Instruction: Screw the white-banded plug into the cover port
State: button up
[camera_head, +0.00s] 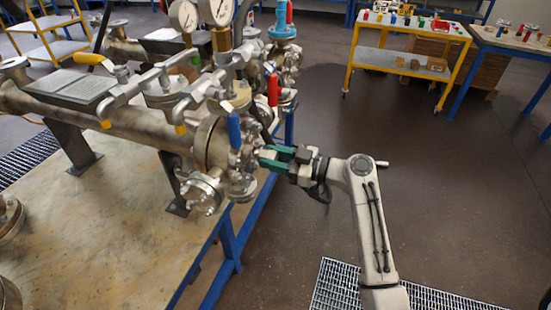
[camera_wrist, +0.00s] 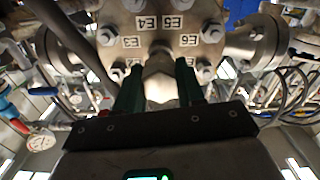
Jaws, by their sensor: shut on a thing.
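My gripper (camera_head: 262,158) is at the right end of the steel vessel (camera_head: 140,128), with its green fingers pointing left at the cover. In the wrist view, my gripper (camera_wrist: 160,84) is shut on a metal plug (camera_wrist: 158,68), whose wide grey body shows between the two fingers. No white band can be made out on it. The round cover (camera_wrist: 153,31) is straight ahead, ringed with bolts and labels such as E4, E5 and E6. The plug's far end meets the lower middle of the cover in the picture. The port and any threads are hidden behind the plug.
A blue-handled valve (camera_head: 234,130) and a red-handled valve (camera_head: 272,90) stand close above my gripper. Pressure gauges (camera_head: 216,12) rise over the vessel. A flanged nozzle (camera_head: 203,192) is below left. A yellow trolley (camera_head: 400,62) stands far behind; the floor to the right is open.

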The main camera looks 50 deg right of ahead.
jog(key=shift+w+a, duration=0.25)
jog(key=shift+w, duration=0.4)
dwell(0.3)
